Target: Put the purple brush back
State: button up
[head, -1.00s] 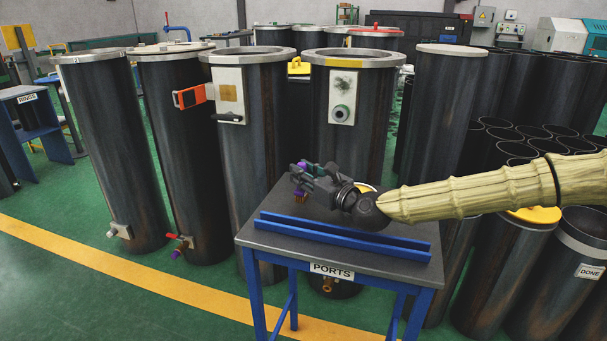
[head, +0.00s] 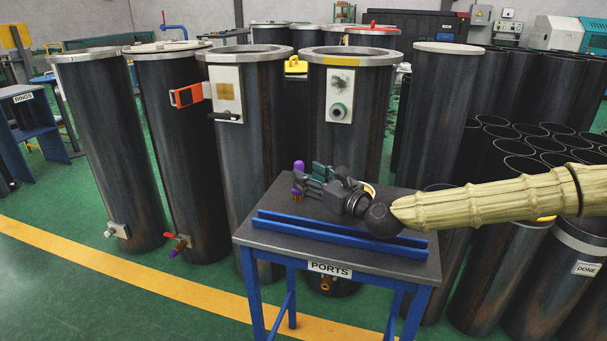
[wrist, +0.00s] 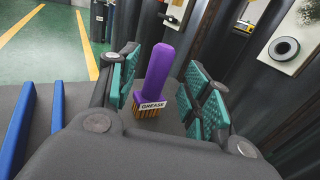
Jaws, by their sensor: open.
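The purple brush (head: 298,178) stands upright on the grey top of the PORTS table (head: 412,263), near its back left corner. In the wrist view the brush (wrist: 160,73) has a purple handle, tan bristles pointing down and a white GREASE label. My gripper (head: 306,181) is low over the table, pointing left at the brush. In the wrist view my gripper (wrist: 160,95) is open, with one green-padded finger on each side of the brush and a visible gap to each.
Two blue rails (head: 340,238) run along the table's front. Tall dark flanged cylinders (head: 238,130) stand close behind the table, one with a grey port plate (head: 340,95). A blue RINGS stand (head: 35,130) is far left. Green floor is free at front left.

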jog(key=shift+v, duration=4.15)
